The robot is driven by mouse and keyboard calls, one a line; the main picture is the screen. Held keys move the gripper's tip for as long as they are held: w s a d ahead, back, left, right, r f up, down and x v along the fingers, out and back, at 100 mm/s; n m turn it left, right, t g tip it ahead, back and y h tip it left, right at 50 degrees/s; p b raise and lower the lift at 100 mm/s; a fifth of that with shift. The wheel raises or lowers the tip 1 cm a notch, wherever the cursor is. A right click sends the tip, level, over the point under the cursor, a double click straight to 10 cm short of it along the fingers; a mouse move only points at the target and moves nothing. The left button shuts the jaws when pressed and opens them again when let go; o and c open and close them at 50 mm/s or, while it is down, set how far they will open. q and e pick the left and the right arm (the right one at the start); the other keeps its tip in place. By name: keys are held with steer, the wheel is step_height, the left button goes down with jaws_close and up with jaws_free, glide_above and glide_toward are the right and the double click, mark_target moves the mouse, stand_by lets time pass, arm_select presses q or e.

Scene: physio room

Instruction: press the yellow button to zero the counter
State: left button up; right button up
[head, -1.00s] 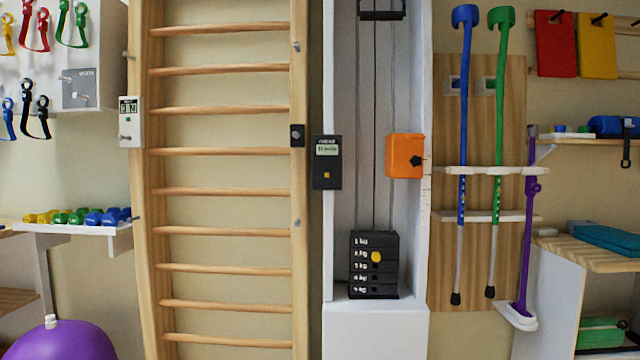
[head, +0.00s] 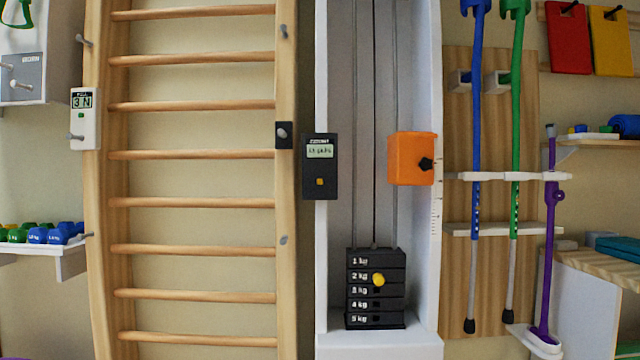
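A black counter box (head: 320,150) with a small lit display is fixed to the left upright of the white pulley column. Its small square yellow-orange button (head: 319,182) sits on the lower part of its face, under the display. The display's text is too small to read surely. A round yellow knob (head: 378,280) sticks out of the black weight stack (head: 360,302), at the 2 kg plate. Neither of my grippers shows in the head view.
An orange box (head: 411,158) with a black knob is on the column's right upright. Wooden wall bars (head: 192,203) with a white gauge (head: 84,118) stand at left. Blue (head: 476,130) and green (head: 517,130) crutches hang at right. Nothing blocks the counter's front.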

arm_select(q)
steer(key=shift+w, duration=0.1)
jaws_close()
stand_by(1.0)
